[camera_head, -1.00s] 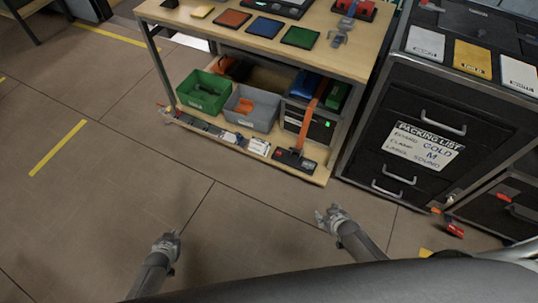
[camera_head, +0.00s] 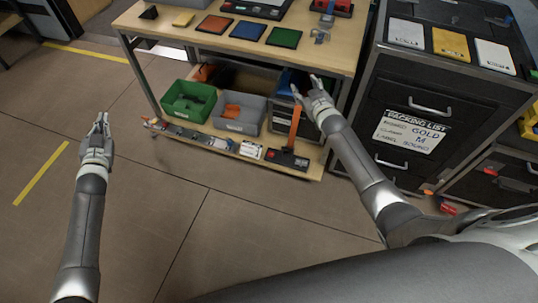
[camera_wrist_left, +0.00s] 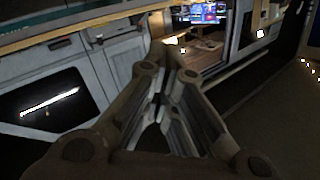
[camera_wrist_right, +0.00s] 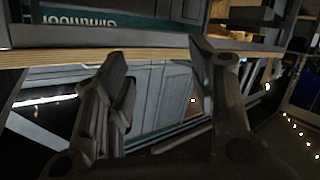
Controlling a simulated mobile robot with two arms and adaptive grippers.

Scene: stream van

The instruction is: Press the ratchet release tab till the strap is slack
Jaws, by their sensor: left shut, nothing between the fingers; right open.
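An orange strap (camera_head: 295,127) runs down the front of a dark box at the right end of the bench's lower shelf. At its lower end a dark ratchet (camera_head: 288,159) with a bit of red lies on the shelf edge. Its release tab is too small to make out. My right gripper (camera_head: 306,84) is open and empty in front of the bench, seen above the strap; its fingers (camera_wrist_right: 158,65) show apart in the right wrist view. My left gripper (camera_head: 102,117) is shut and empty over the floor at left, away from the bench.
A green bin (camera_head: 187,116) and a grey bin (camera_head: 238,127) stand left of the strapped box. A black drawer cabinet (camera_head: 430,105) with a packing list stands right of the bench. Coloured squares lie on the bench top (camera_head: 190,32). The floor in front is clear.

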